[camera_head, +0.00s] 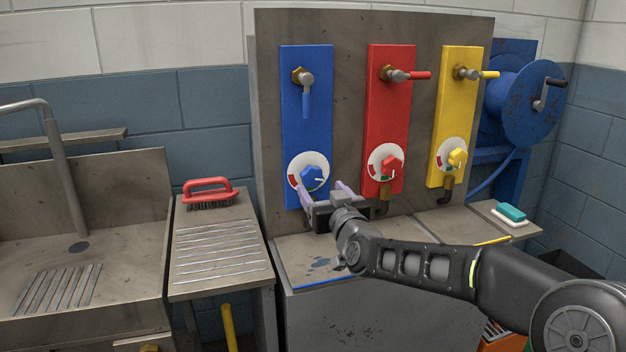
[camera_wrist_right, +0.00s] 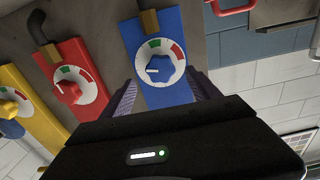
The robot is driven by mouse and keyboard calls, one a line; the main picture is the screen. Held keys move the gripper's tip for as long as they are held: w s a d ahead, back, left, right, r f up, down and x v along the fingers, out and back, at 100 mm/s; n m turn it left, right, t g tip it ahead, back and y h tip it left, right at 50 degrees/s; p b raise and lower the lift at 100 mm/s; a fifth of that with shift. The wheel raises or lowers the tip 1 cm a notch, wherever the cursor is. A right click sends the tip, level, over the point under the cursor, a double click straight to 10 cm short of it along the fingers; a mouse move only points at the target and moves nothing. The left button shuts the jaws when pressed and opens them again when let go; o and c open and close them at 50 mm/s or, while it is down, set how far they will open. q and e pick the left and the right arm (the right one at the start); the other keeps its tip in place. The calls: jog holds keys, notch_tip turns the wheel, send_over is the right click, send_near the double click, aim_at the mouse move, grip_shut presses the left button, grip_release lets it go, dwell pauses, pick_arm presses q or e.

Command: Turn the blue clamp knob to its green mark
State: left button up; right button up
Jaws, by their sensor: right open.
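The blue clamp knob (camera_head: 312,177) sits on a white dial (camera_head: 296,164) low on the blue panel (camera_head: 306,120). In the right wrist view the blue knob (camera_wrist_right: 166,70) shows whole, with its white pointer line towards the picture's left. There the green mark (camera_wrist_right: 154,43) is at the dial's top and the red mark (camera_wrist_right: 177,51) at its upper right, so the pointer is off the green. My right gripper (camera_head: 321,189) is open just in front of the knob. In the wrist view its fingers lie either side of the blue panel, apart from the knob. My left gripper is out of view.
A blue-handled valve (camera_head: 306,95) is above the knob. Red (camera_head: 389,120) and yellow (camera_head: 458,115) panels with similar knobs stand to the right. A red-handled brush (camera_head: 209,193) lies on the side bench, left of my gripper. A blue hose reel (camera_head: 527,105) is at far right.

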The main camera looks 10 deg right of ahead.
aim_at(314, 181)
jog(key=w, duration=0.7)
jog(key=shift+w+a+p, duration=0.15)
jog(key=shift+a+p, duration=0.1)
jog(key=shift+p, duration=0.1)
jog(key=shift+c, duration=0.4)
jog(key=c, duration=1.3)
jog(key=shift+f, duration=0.1)
